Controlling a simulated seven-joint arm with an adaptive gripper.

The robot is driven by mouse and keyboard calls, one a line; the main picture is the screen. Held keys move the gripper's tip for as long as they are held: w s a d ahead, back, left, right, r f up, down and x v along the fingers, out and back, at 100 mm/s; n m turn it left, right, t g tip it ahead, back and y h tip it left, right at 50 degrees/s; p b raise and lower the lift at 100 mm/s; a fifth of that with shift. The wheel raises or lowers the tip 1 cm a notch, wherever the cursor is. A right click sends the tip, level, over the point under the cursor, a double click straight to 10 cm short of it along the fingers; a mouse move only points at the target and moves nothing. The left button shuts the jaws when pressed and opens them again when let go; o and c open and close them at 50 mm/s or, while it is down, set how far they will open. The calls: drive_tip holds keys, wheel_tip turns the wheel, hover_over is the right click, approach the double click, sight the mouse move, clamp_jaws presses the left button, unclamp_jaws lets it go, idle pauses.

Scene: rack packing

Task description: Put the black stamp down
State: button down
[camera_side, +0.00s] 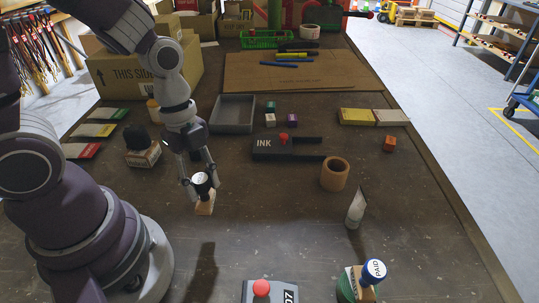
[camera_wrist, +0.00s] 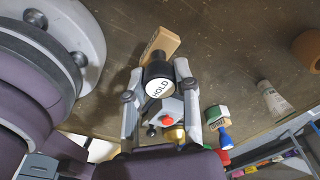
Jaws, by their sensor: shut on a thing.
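The black stamp (camera_side: 202,185) has a round white top and a pale wooden base. In the wrist view the stamp (camera_wrist: 157,70) shows the word HOLD on its top, and its wooden base lies beyond the handle. My gripper (camera_side: 201,186) has one finger on each side of the black handle and is shut on it. The stamp looks close to upright. A dark shadow lies on the table in front, apart from the base, so the stamp appears raised; the exact gap is hard to tell.
Another dark-topped wooden stamp (camera_side: 142,156) stands left. A grey tray (camera_side: 233,128) is behind, the INK box (camera_side: 275,153) right, then a tape roll (camera_side: 335,174) and white tube (camera_side: 355,212). The PAID stamp (camera_side: 373,271) is front right. Table around the held stamp is clear.

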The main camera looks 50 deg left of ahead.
drive_tip(key=shift+s+a+f, duration=0.2)
drive_tip(key=shift+s+a, duration=0.15)
drive_tip(key=w, duration=0.5)
drive_tip(key=w+d+f, duration=0.1)
drive_tip(key=w, duration=0.9)
drive_tip(key=shift+d+f, duration=0.25)
drive_tip(key=shift+f, duration=0.05)
drive_tip(key=shift+w+f, duration=0.2)
drive_tip(key=shift+f, duration=1.55)
drive_tip(key=shift+f, duration=0.15)
drive_tip(key=c, duration=0.8)
unclamp_jaws()
drive_tip(key=shift+c, duration=0.2)
